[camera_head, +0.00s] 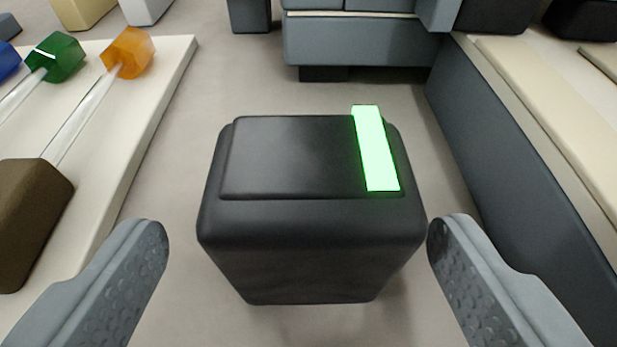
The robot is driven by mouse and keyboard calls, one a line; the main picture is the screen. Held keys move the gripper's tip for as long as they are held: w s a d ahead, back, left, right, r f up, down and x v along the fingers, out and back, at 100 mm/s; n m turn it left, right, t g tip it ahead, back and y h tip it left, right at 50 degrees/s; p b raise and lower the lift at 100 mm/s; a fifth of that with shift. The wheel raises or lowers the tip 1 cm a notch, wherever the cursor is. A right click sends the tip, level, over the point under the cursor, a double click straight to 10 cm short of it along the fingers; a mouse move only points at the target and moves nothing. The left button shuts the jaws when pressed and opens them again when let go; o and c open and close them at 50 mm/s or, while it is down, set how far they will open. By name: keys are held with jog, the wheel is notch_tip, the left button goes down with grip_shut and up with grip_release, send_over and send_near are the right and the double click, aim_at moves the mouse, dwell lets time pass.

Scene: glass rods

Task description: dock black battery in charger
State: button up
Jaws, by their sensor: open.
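The black battery (290,225) is a dark block with rounded edges, a raised top panel and a glowing green strip (377,155) on the right of its top. It stands upright on the light grey surface in the middle of the view. My gripper (298,230) is open, with one grey finger to the left of the battery's near end and one to the right. A gap shows on the left; the right fingertip looks very close to the battery's side, and I cannot tell if it touches. I cannot make out which thing is the charger.
A cream board (165,95) at left holds glass rods with green (57,57) and orange (128,52) ends and a brown block (32,222). A grey-blue structure (360,45) stands behind the battery. A long dark wall (515,165) runs along the right.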

aim_at(309, 181)
jog(key=shift+d+x, duration=0.2)
jog(key=shift+x, duration=2.5)
jog(key=shift+r, duration=0.15)
jog(key=c, duration=1.4)
jog(key=shift+r, duration=0.1)
